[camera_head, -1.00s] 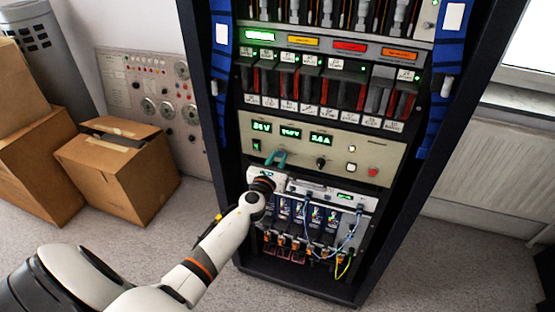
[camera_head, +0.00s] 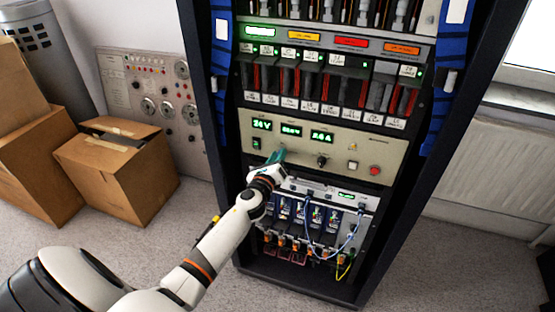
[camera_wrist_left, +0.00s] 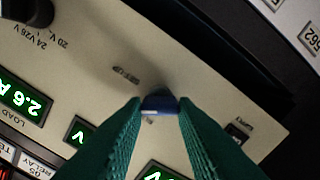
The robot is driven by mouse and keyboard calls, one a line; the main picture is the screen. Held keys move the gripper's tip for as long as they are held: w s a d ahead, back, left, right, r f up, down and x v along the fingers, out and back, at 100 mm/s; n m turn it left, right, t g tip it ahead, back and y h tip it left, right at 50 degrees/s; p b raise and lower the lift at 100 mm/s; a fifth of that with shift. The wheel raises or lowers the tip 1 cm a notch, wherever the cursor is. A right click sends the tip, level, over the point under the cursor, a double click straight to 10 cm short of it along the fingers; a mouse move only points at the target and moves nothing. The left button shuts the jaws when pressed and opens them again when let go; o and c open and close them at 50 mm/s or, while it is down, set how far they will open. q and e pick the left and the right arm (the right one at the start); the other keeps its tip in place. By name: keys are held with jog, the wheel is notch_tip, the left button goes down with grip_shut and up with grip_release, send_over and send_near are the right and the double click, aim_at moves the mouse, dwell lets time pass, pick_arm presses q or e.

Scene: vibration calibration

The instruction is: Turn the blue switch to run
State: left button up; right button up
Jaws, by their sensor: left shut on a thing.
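The blue switch (camera_wrist_left: 160,104) sits on the beige control panel (camera_wrist_left: 220,100) and shows between my fingertips in the left wrist view. My left gripper (camera_wrist_left: 158,106) has teal fingers and is shut on the blue switch. In the head view my left gripper (camera_head: 277,156) reaches the lower left of the beige panel (camera_head: 330,150), and it hides the switch there. The switch's markings are too small and blurred to read. My right gripper is not in view.
A black knob (camera_head: 322,161), a white button (camera_head: 352,165) and a red button (camera_head: 374,170) are to the right on the panel. Blue cables (camera_head: 350,243) hang below. Cardboard boxes (camera_head: 120,170) stand on the floor at left.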

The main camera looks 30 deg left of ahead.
pick_arm(q)
jog(key=n, duration=0.5)
jog(key=n+b, duration=0.1)
jog(key=n, duration=0.4)
jog(key=shift+a+f+n, duration=0.1)
jog(key=shift+f+n, duration=0.1)
jog(key=shift+n, duration=0.4)
jog(key=o, duration=1)
jog(key=shift+s, duration=0.1)
jog(key=v, duration=1.2)
